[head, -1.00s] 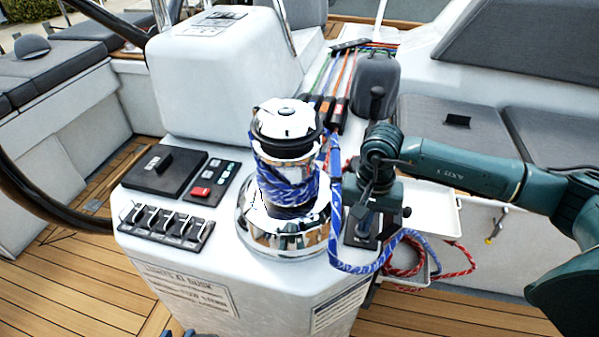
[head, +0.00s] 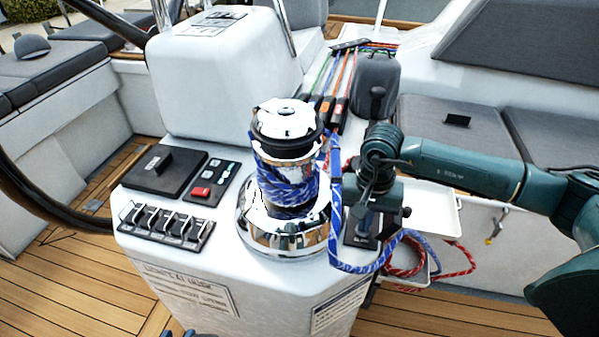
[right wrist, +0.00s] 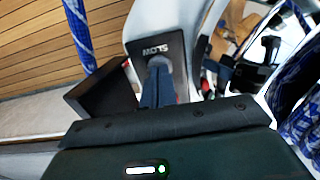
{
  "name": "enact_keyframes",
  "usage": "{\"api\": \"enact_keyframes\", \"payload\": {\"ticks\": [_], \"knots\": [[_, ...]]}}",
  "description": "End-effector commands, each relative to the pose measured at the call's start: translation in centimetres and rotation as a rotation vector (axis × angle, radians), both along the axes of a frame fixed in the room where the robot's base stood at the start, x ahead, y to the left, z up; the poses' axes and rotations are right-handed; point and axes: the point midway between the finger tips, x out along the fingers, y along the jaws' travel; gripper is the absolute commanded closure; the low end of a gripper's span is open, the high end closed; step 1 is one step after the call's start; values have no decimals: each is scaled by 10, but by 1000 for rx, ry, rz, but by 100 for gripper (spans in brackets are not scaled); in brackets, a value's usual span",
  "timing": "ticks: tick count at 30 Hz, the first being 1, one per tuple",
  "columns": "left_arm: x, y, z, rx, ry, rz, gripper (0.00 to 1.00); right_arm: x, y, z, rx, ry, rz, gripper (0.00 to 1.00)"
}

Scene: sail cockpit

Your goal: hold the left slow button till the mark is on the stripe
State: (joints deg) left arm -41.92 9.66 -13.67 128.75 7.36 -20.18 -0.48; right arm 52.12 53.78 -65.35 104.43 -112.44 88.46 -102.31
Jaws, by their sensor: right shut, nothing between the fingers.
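The slow button's black panel (head: 356,240), lettered SLOW in the right wrist view (right wrist: 142,46), is set in the white console to the right of the chrome winch (head: 284,215). My right gripper (head: 362,232) points down at this panel. Its blue fingers (right wrist: 158,85) are shut with nothing between them, and their tips meet the panel below the lettering. They hide the button, so I cannot tell how far it is pressed. A blue and white rope (head: 290,190) is wrapped around the winch. I cannot make out the mark or stripe. A dark blue bit of my left gripper (head: 190,333) shows at the bottom edge.
Rope tails (head: 405,262) hang beside a white tray (head: 435,208). Coloured lines run through clutches (head: 328,108) behind.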

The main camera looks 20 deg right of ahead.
Motion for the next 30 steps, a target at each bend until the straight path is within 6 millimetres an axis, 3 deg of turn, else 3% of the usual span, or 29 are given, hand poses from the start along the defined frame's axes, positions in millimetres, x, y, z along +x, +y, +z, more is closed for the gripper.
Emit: {"api": "enact_keyframes", "payload": {"ticks": [8, 14, 20, 30], "knots": [[0, 0, 1, 0, 0, 0, 70, -1, 0, 1, 0, 2, 1, 100], [0, 0, 16, 0, 0, 0, 70, 0, 0, 29, 0, -1, 1, 100], [0, 0, 22, 0, 0, 1, 70, 0, 0, 42, 0, 0, 1, 100], [0, 0, 46, 0, 0, 1, 70, 0, 0, 90, 1, -2, 1, 100]]}}
